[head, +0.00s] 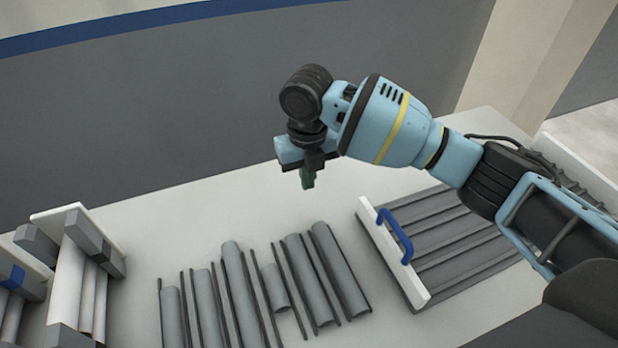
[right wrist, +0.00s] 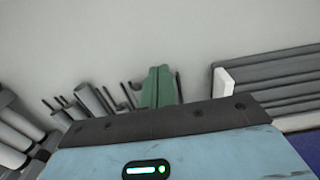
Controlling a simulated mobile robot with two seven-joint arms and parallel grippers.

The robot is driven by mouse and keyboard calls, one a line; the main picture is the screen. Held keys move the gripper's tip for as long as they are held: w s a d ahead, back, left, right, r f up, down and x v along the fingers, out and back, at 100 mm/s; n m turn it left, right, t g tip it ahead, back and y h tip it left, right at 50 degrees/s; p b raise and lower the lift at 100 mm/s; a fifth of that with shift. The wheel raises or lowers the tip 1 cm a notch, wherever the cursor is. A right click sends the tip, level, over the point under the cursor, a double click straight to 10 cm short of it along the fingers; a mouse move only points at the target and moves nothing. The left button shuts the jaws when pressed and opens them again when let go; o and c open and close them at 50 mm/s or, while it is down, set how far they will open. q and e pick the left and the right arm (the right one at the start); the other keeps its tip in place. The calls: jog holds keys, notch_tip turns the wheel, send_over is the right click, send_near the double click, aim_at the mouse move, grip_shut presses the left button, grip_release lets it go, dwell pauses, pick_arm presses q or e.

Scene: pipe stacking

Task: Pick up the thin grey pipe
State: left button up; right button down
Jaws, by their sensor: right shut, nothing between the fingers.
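Several grey pipes of differing length and width lie side by side on the white table, among them a wide one (head: 340,272), a short one (head: 275,287) and a narrower one (head: 172,318). Thin dark rods (head: 292,290) lie between them. I cannot tell for sure which one is the thin grey pipe. My right gripper (head: 307,180) hangs above the table beyond the far ends of the pipes, shut and empty, its green fingers pointing down. In the right wrist view the shut green fingers (right wrist: 158,88) show with pipes (right wrist: 92,100) to their left. My left gripper is out of view.
A grooved grey tray (head: 455,240) with a white end plate and blue handle (head: 395,235) stands right of the pipes. A holder with white pipes (head: 72,285) stands at the left. A dark wall is behind. The table (head: 170,225) is clear behind the pipes.

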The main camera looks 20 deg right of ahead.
aim_at(314, 222)
notch_tip(314, 222, down, 7)
jog(key=shift+r+b, duration=0.1)
jog(key=shift+b, duration=0.3)
jog(key=shift+s+f, duration=0.2)
jog(key=shift+s, duration=0.1)
jog(key=shift+s+d+r+p, duration=0.1)
jog(key=shift+s+p, duration=0.2)
jog(key=shift+s, duration=1.2)
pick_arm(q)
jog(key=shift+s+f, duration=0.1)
pick_arm(e)
jog(key=shift+s, duration=0.2)
